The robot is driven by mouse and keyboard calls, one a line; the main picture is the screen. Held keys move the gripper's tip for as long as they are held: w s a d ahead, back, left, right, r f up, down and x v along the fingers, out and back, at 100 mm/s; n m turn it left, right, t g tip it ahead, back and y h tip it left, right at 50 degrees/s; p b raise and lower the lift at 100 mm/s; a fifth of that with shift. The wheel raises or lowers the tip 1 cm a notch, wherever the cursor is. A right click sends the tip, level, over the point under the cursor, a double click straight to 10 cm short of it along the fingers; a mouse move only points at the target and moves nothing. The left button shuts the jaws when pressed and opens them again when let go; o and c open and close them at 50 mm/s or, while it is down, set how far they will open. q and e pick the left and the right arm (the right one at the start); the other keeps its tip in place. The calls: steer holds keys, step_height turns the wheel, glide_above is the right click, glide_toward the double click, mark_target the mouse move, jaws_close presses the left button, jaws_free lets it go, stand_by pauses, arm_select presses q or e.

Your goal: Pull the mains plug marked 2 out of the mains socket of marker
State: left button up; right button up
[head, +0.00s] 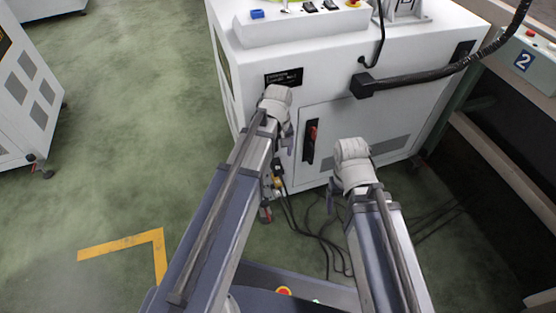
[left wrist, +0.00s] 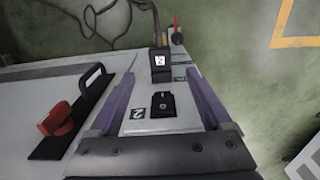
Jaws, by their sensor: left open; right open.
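In the left wrist view, a black mains plug (left wrist: 160,70) with a white label that seems to read 2 sits at the far end of the white panel, its cable running up and away. Nearer is a black mains socket (left wrist: 163,104) with a marker (left wrist: 138,113) that looks like a 2 beside it. I cannot tell what the plug's lower end sits in. My right gripper (head: 337,192) is open, near the cabinet's lower front.
Loose black cables (head: 318,237) lie on the floor. A thick black hose (head: 430,77) crosses at right.

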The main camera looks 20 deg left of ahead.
mark_target(278, 168)
arm_select(q)
step_height(278, 168, down, 8)
steer(key=b, duration=0.7)
steer(key=shift+b, duration=0.4)
steer(key=shift+r, duration=0.1)
jaws_close()
stand_by(0.8)
stand_by(0.3)
